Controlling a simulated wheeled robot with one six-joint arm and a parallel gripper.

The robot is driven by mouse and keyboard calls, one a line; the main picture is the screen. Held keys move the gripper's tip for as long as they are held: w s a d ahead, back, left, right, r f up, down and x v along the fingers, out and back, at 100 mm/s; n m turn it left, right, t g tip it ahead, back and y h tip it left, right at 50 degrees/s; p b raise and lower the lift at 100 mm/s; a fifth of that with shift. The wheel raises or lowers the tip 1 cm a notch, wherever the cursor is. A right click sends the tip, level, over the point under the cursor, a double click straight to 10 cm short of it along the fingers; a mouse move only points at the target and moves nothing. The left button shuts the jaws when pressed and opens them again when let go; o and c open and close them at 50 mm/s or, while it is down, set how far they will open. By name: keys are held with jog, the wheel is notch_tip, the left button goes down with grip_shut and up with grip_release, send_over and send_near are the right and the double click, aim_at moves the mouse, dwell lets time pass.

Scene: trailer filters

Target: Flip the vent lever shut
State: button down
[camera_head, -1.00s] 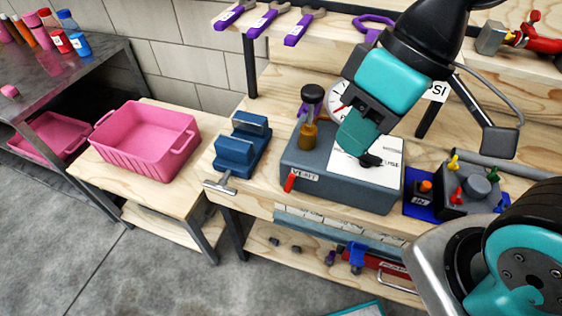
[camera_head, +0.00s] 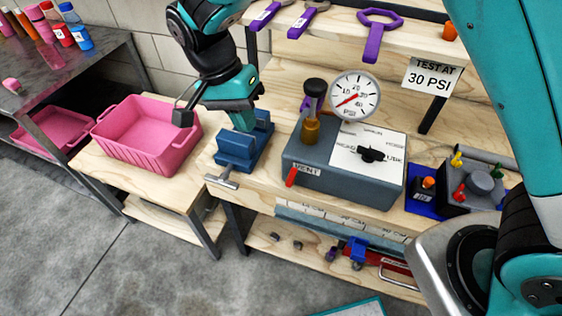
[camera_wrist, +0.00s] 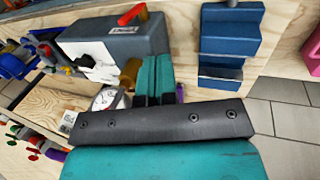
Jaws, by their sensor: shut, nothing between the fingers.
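The vent lever (camera_head: 291,177) is a small red handle at the front left corner of the grey test box (camera_head: 345,190), beside the VENT label (camera_head: 307,170). It points down and slightly to the left. In the wrist view the lever (camera_wrist: 132,14) shows at the top, on the far edge of the box (camera_wrist: 130,42). My gripper (camera_head: 243,122) is shut and empty, above the back of the blue vise and left of the box, apart from the lever. In the wrist view its teal fingers (camera_wrist: 154,78) lie together.
The blue vise (camera_head: 236,150) stands between the box and a pink bin (camera_head: 150,165). A brass fitting with a black knob (camera_head: 312,110) and a pressure gauge (camera_head: 354,97) rise at the box's back. A block with coloured knobs (camera_head: 470,190) is at right.

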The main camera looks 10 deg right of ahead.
jog(key=p, duration=0.2)
send_near(291, 178)
notch_tip(291, 178, down, 5)
jog(key=w+a, duration=0.2)
jog(key=a, duration=0.1)
jog(key=shift+s+d+f+p, duration=0.15)
jog(key=shift+s+d+f, duration=0.15)
jog(key=shift+d, duration=0.35)
jog(key=shift+s+d+f+p, duration=0.1)
jog(key=shift+s+d+f, duration=0.2)
jog(key=shift+d, duration=0.35)
jog(key=shift+s+d+f+p, duration=0.2)
jog(key=shift+s+d, duration=0.1)
jog(key=shift+d, duration=0.35)
